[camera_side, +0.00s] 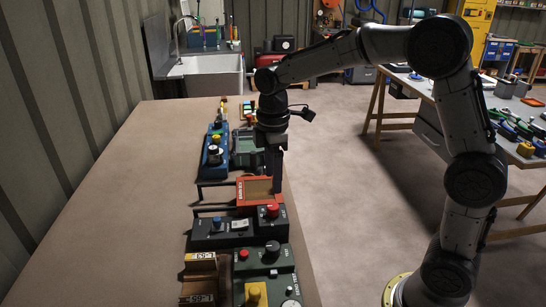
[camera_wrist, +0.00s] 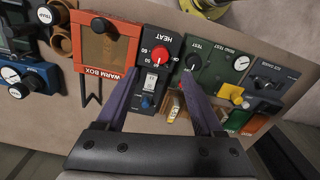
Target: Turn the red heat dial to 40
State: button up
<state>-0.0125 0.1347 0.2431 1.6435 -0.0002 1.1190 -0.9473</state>
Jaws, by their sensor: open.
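The red heat dial (camera_wrist: 160,54) is on a dark panel marked HEAT (camera_wrist: 157,82), just right of the orange-red warm box (camera_wrist: 117,68). A white pointer mark shows on it, but the exact setting is too small to read. In the side view the red dial (camera_side: 272,210) stands on top of its dark box, below my gripper (camera_side: 273,188). My gripper is open and empty. In the wrist view its two purple fingers (camera_wrist: 160,78) point toward the panel, one to each side of it, with the dial just beyond their tips. They appear apart from the dial.
Below the dial is a blue rocker switch (camera_wrist: 147,101). A TEST panel with a black knob (camera_wrist: 193,61) is close on the right, and a yellow knob (camera_wrist: 236,98) lies farther right. The bench top (camera_side: 110,200) is clear left of the row of devices.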

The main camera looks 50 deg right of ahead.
jog(key=shift+r, duration=2.45)
jog(key=shift+r, duration=0.1)
jog(key=s+r+m+t, duration=0.25)
jog(key=s+r, duration=0.45)
jog(key=s, duration=0.6)
jog(key=s+f+m+t, duration=0.3)
jog(key=s+f+m, duration=0.4)
jog(key=s, duration=0.3)
jog(key=shift+d+f+m, duration=0.15)
jog(key=shift+d+m, duration=0.1)
jog(key=shift+m, duration=0.5)
